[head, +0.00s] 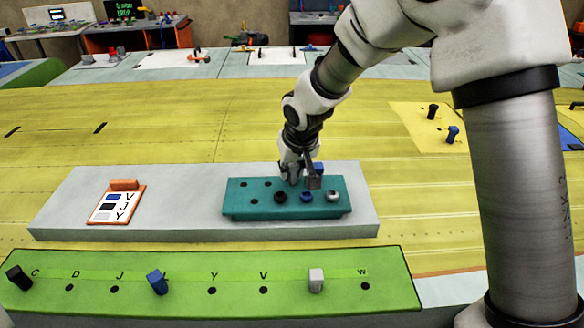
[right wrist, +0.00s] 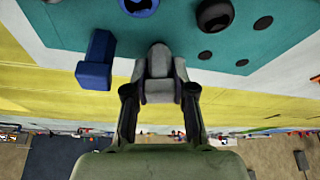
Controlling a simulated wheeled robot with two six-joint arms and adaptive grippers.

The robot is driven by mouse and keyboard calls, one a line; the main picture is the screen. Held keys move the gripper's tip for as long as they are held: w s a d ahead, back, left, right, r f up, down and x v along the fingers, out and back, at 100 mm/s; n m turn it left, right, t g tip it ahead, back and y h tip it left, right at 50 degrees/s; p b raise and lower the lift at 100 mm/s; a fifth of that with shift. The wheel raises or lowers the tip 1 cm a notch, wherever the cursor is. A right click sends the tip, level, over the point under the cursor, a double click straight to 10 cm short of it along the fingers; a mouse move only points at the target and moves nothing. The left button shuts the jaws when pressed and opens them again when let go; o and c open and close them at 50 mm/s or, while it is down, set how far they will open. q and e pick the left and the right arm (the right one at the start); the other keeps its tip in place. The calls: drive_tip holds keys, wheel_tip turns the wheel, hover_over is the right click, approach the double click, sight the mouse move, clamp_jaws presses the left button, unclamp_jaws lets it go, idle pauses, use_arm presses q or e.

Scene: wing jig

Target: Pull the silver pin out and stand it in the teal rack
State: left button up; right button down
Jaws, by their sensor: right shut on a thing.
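The teal rack (head: 238,209) lies on a grey slab and has open holes and a front row of black, blue and silver collars. It fills the top of the right wrist view (right wrist: 270,50). My right gripper (head: 301,177) is over the rack's back row, shut on a light grey silver pin (right wrist: 160,62). I cannot tell whether that pin's lower end is in a hole. A blue pin (right wrist: 97,60) stands close beside it, partly hidden in the head view (head: 320,168). Another silver pin (head: 316,279) stands in the green strip (head: 200,254). My left gripper is not in view.
A black pin (head: 18,277) and a blue pin (head: 157,281) lean in the green strip. A card (head: 124,205) with letters and colour patches lies left of the rack. More pins stand on a yellow plate (head: 408,120) at right. The slab (head: 180,190) between card and rack is clear.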

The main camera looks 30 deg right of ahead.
drive_tip(key=shift+f, duration=0.35)
drive_tip(key=c, duration=0.9)
unclamp_jaws()
drive_tip(key=v, duration=1.2)
